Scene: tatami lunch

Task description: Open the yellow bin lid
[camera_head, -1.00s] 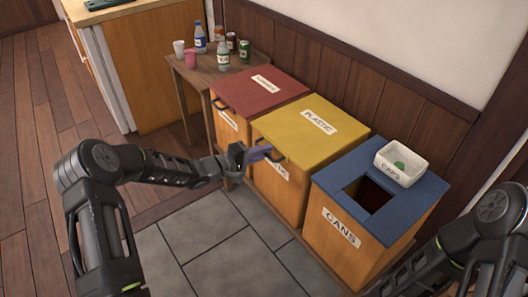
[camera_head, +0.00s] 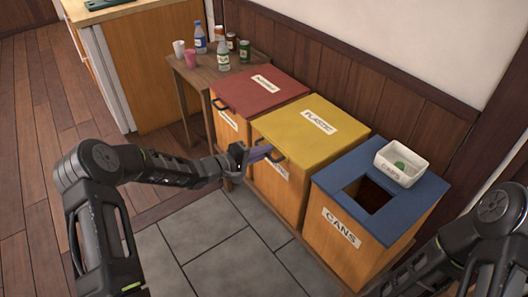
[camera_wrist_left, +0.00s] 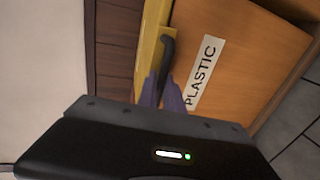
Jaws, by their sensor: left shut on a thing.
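The yellow bin lid (camera_head: 312,128) lies flat and closed on the wooden plastic bin (camera_head: 275,185), between the red-lidded and the blue-topped bins. Its dark handle (camera_head: 276,154) sticks out at the front edge. My left gripper (camera_head: 268,151) is at this handle, its purple fingers shut on it. In the left wrist view, the fingers (camera_wrist_left: 168,92) close around the lower end of the dark handle (camera_wrist_left: 168,52), beside the yellow lid edge (camera_wrist_left: 150,45) and the PLASTIC label (camera_wrist_left: 203,72). My right arm shows at the lower right, but its gripper is out of view.
The red-lidded bin (camera_head: 258,91) stands to the left, closed. The cans bin (camera_head: 425,187) on the right has an open square hole and a white box (camera_head: 401,166) on top. A small table (camera_head: 190,73) holds several bottles, cans and cups. Grey floor tiles in front are clear.

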